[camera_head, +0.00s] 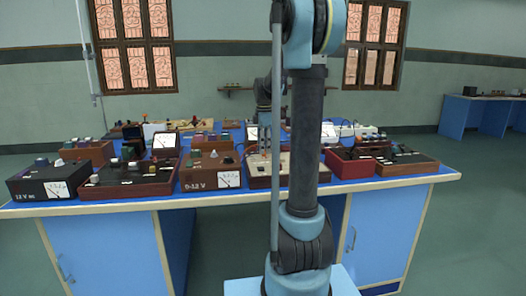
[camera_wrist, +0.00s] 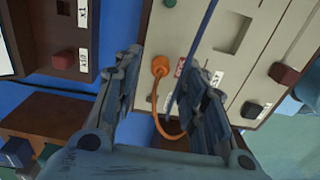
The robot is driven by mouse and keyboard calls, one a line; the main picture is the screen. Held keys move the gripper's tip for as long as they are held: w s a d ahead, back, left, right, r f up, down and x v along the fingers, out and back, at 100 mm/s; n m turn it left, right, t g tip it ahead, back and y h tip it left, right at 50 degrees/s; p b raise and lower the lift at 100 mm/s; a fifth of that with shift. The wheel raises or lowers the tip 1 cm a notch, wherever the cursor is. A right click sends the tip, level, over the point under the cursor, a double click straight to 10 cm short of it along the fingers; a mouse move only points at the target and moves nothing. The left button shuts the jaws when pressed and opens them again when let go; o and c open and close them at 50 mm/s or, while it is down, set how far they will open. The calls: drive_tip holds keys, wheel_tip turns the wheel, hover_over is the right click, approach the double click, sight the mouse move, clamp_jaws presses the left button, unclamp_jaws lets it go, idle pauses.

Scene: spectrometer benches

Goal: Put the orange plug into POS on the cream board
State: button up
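The cream board (camera_wrist: 200,22) lies below my gripper in the wrist view. It also shows in the head view (camera_head: 258,169), partly hidden behind my arm. The orange plug (camera_wrist: 160,66) is at the board's near-left part, and its orange cable loops down between my fingers. I cannot tell whether it is seated in a socket. My gripper (camera_wrist: 166,62) is open, with a finger on each side of the plug and gaps to both. A red label (camera_wrist: 180,67) is right of the plug; its lettering is unreadable, so I cannot identify POS.
A blue cable (camera_wrist: 203,25) crosses beside the right finger. A brown box (camera_wrist: 65,30) stands left. Other instruments crowd the blue bench (camera_head: 400,187).

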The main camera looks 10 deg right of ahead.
wheel_tip(320, 180, up, 10)
drive_tip(key=shift+r, duration=0.2)
idle(0.4)
